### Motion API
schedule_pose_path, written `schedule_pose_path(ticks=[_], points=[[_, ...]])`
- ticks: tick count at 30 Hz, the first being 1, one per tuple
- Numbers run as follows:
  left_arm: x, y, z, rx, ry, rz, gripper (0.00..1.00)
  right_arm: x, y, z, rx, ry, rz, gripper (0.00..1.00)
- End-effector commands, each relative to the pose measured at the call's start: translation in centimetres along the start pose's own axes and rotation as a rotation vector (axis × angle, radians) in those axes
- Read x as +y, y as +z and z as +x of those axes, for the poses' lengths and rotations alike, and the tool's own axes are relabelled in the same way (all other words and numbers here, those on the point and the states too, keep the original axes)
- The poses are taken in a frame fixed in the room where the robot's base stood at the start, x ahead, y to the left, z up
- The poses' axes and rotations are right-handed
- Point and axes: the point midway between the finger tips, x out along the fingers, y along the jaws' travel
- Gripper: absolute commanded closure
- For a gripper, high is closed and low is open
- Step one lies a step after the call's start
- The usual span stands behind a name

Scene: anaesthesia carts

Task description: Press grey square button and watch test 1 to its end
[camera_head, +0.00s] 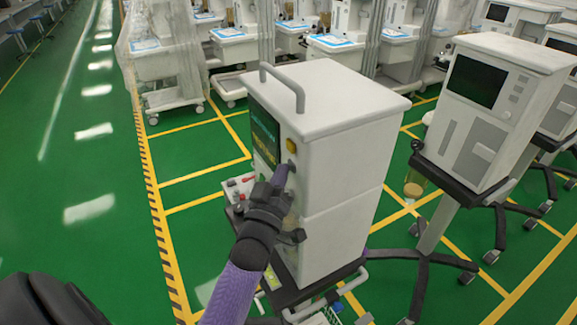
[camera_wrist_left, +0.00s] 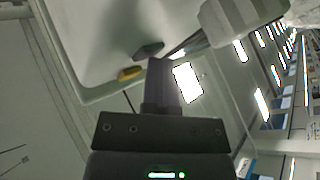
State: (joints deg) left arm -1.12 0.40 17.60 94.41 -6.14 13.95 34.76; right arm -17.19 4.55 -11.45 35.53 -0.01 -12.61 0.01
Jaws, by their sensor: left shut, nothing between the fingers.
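The white machine (camera_head: 335,150) stands on a cart in front of me, its lit screen (camera_head: 265,131) on the left face. A yellow knob (camera_head: 291,145) sits near the screen's edge, with a dark grey button (camera_head: 291,164) just below it. In the left wrist view the grey button (camera_wrist_left: 149,49) shows beside the yellow one (camera_wrist_left: 131,73). My left gripper (camera_head: 280,175) is shut and empty, its fingertips at the grey button. The tips (camera_wrist_left: 158,63) overlap the button's edge in the wrist view; I cannot tell whether they touch. The screen's text is unreadable.
A second white machine (camera_head: 488,110) on a dark stand is at the right. Several plastic-covered carts (camera_head: 168,55) line the back. The green floor (camera_head: 80,180) at the left is clear. A grey handle (camera_head: 283,88) rises from the near machine's top.

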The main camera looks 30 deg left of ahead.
Motion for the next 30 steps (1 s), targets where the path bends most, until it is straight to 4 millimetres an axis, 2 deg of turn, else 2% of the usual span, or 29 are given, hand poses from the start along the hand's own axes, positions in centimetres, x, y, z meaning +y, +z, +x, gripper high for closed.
schedule_pose_path(ticks=[9, 19, 30], points=[[-0.8, -0.9, -1.1, -0.001, 0.0, 0.001, 1.0, 0.0, -0.1, -0.8, 0.0, 0.0, 0.0, 0.41], [-1.0, -1.0, -1.3, -0.001, 0.0, 0.001, 1.0, 0.0, -0.1, -0.9, 0.0, 0.0, 0.0, 0.41], [-2.8, -2.9, -3.9, -0.002, -0.001, 0.003, 1.0, 0.1, -0.2, -2.3, 0.001, 0.0, 0.0, 0.41]])
